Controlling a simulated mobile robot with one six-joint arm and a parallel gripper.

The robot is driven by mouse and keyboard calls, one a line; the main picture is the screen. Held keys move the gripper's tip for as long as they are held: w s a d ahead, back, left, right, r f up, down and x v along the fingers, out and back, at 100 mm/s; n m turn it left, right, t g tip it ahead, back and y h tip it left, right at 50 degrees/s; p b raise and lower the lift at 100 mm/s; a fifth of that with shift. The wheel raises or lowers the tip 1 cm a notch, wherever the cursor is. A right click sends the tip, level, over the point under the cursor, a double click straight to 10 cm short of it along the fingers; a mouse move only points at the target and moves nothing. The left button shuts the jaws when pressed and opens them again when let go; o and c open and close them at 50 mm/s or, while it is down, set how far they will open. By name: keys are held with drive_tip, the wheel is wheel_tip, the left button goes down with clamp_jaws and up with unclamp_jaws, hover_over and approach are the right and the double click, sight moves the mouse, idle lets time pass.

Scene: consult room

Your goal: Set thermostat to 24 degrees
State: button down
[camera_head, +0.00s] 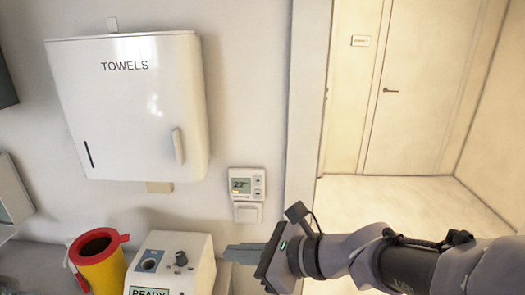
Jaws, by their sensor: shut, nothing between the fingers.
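The thermostat (247,185) is a small white unit on the wall, right of the towel dispenser. Its lit display seems to read 22, though the digits are small, and small buttons sit to the right of the display. My gripper (230,252) reaches in from the lower right with its fingers pointing left. Its fingers are shut and empty. It is below the thermostat in the picture and apart from it.
A white towel dispenser (130,105) hangs at upper left. A white device (190,262) with a knob and a READY screen stands beside a yellow bin with a red rim (100,262). A wall switch (247,213) sits below the thermostat. A doorway opens at right.

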drive_tip(key=s+d+f+n+g+h+b, duration=0.1)
drive_tip(key=s+d+f+n+h+b, duration=0.1)
drive_tip(key=s+d+f+n+h, duration=0.3)
drive_tip(key=s+d+f+n+b, duration=0.1)
drive_tip(key=s+d+f+n, duration=0.15)
drive_tip(key=s+n, duration=0.4)
drive_tip(key=s+d+f+n+t+h+b, duration=0.1)
drive_tip(key=s+d+f+n+h, duration=0.1)
drive_tip(key=d, duration=0.5)
drive_tip(key=s+n+h, duration=0.1)
drive_tip(key=n+h, duration=0.1)
drive_tip(key=n, duration=0.1)
drive_tip(key=shift+d+h, duration=0.3)
drive_tip(key=shift+d, duration=0.1)
idle(0.6)
